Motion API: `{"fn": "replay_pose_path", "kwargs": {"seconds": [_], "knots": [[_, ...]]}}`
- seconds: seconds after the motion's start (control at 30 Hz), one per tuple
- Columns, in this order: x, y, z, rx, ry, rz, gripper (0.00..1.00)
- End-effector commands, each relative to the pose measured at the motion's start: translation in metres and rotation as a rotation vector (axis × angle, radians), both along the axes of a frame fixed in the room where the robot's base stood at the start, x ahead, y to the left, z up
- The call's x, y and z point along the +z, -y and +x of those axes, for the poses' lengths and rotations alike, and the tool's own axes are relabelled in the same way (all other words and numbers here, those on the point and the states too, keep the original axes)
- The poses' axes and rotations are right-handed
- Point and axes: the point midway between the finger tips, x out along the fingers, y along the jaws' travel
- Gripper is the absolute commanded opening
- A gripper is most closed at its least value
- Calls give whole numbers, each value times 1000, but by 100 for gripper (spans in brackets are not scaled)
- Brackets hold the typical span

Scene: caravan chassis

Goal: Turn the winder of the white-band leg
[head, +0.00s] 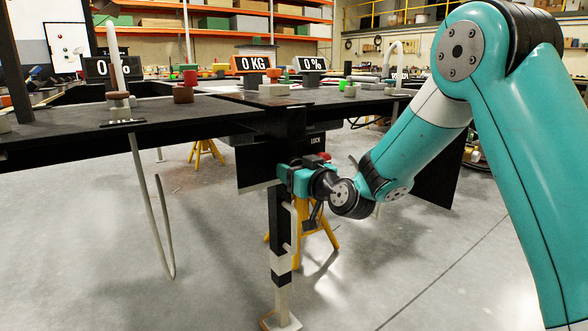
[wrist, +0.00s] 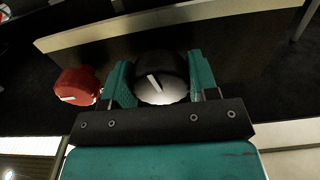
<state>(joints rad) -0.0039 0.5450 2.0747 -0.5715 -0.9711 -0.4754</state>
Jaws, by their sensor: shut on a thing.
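The white-band leg (head: 281,263) is a dark upright post with a white band, standing on a foot plate on the floor under the chassis. My gripper (head: 292,178) is at the top of this leg, just below the chassis edge. In the wrist view my gripper (wrist: 162,88) has its teal fingers on both sides of a round knob, the winder (wrist: 165,86). In the head view the gripper hides the winder.
A red knob (wrist: 78,85) with a white mark sits just left of the gripper in the wrist view. A black LOCK panel (head: 312,141) hangs nearby. Yellow stands (head: 206,149) and a bent pale rod (head: 160,215) are under the chassis (head: 190,110).

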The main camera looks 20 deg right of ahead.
Motion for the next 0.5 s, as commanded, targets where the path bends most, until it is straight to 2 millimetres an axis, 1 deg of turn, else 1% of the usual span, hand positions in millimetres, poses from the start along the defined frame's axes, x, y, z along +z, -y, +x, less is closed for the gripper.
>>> {"fn": "replay_pose_path", "kwargs": {"seconds": [0.5], "knots": [[3, -1, 0, 0, -149, 454, 31]]}}
